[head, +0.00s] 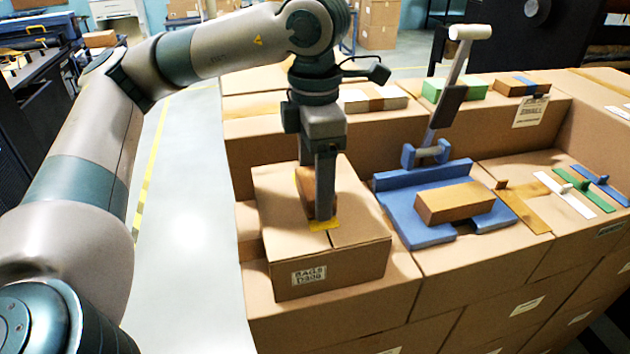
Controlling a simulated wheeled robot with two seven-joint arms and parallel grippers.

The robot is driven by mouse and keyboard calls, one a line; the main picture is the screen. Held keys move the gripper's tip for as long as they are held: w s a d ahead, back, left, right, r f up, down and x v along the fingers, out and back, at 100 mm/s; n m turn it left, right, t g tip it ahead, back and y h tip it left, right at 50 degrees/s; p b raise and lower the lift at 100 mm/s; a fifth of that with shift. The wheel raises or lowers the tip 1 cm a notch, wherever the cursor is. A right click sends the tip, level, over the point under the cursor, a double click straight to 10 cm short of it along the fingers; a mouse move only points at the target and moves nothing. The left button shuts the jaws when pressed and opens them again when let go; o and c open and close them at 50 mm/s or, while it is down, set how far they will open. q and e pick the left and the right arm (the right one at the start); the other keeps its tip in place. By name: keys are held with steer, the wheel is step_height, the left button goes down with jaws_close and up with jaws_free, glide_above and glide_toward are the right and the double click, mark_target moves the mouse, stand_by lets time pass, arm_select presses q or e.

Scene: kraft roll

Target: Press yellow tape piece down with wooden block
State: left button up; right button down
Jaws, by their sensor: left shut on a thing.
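The yellow tape piece (325,225) lies on the top of a cardboard carton (368,222) labelled BAGS, across its top seam near the front. My left gripper (324,200) points straight down over the carton and is shut on the wooden block (303,190). The block's brown side shows to the left of the fingers, and the rest of it is hidden behind them. The lower end of the gripper and block is right at the tape. I cannot tell whether the block touches it. My right gripper is out of view.
Right of the carton, a blue stand (400,208) with a tall lever (445,95) holds a small brown box (455,202). Further right lie an orange-brown strip (525,210), a white strip (565,195) and a blue strip (600,186). A green box (455,90) sits behind.

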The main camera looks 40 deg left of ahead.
arm_select(q)
steer(key=shift+s+f+b, duration=0.1)
steer(key=shift+b, duration=0.2)
stand_by(1.6)
steer(key=shift+r+p, duration=0.35)
steer(key=shift+r, duration=0.4)
steer(key=shift+r+p, duration=1.2)
steer(key=shift+r, duration=1.65)
